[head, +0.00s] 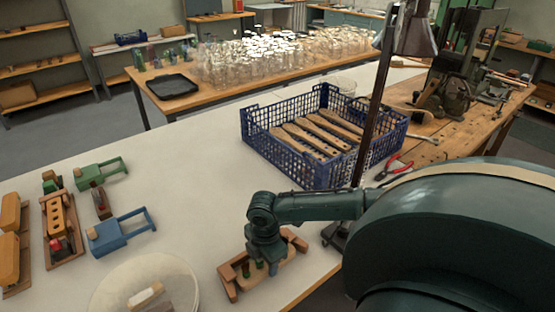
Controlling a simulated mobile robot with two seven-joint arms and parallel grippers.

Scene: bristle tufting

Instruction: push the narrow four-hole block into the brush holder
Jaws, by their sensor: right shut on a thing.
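A wooden holder with reddish-brown end pieces (228,284) lies at the front edge of the white table, and I take it for the brush holder. My right gripper (259,266) points down over its middle and is shut on a tan wooden block there. The gripper hides most of that block, so I cannot count its holes or tell how deep it sits. An orange-brown block with a row of round holes (56,216) rests in a wooden tray at the left, with a red part near its front end. My left gripper is not in view.
A blue crate (264,151) with several wooden handles stands behind my right arm. Blue (122,231) and green (101,172) framed tools lie at the left. A round pale disc (118,287) is at the front. Red-handled pliers (393,167) lie right of the crate. The table's middle is clear.

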